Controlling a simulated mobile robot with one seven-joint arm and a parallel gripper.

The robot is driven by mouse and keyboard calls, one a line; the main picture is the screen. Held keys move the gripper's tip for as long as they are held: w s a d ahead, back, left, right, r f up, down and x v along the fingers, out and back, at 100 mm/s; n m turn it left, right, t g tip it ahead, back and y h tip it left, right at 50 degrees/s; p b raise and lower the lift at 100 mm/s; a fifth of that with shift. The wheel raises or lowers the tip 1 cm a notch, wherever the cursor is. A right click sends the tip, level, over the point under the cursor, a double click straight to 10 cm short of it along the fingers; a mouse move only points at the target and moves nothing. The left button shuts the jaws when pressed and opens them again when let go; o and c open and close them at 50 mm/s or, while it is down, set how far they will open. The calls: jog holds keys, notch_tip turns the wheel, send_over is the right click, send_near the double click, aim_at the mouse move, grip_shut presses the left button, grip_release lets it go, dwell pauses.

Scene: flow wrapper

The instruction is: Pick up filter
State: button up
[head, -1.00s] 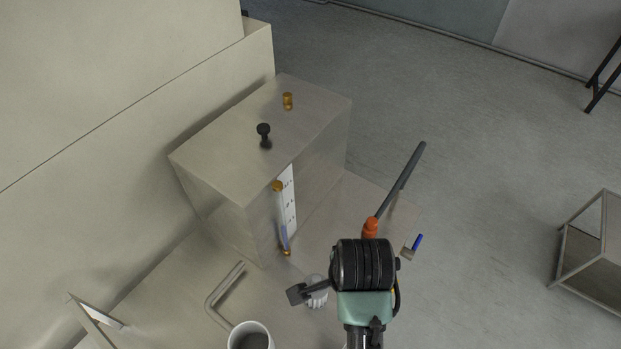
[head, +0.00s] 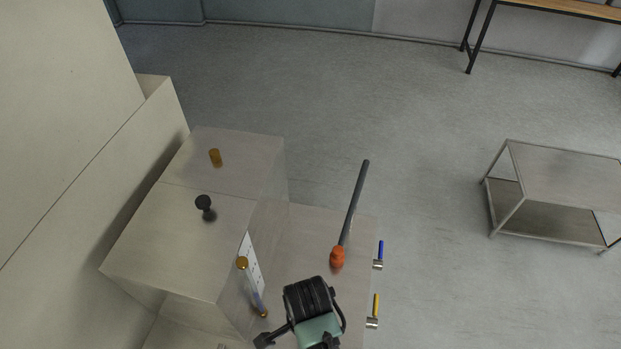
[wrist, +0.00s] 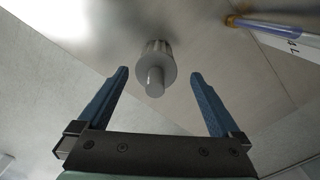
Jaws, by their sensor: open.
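The filter, as I take it, is a grey round part (wrist: 155,69) with a ridged body, a wide flange and a short stem pointing towards the wrist camera. It is against or in front of a metal surface; I cannot tell whether it is fixed there. My gripper (wrist: 160,74) is open, with one blue finger to each side of the filter in the picture. The fingers do not visibly touch it. In the head view my gripper (head: 264,340) is at the bottom edge, partly cut off, and I cannot make out the filter there.
A metal cabinet (head: 170,230) with a black knob (head: 204,203) and a brass fitting (head: 215,158) stands at left. A flow tube (head: 251,287) is on its front. A dark rod with an orange end (head: 338,257) and blue (head: 380,252) and yellow (head: 375,308) handles are at right.

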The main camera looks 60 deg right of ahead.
jog(key=shift+s+f+p, duration=0.15)
jog(key=shift+f+p, duration=0.1)
jog(key=shift+f, duration=1.2)
jog(key=shift+s+f+p, duration=0.1)
jog(key=shift+f+p, duration=0.1)
jog(key=shift+f, duration=1.25)
jog(key=shift+c, duration=0.2)
jog(key=c, duration=1.4)
jog(key=shift+r, duration=0.1)
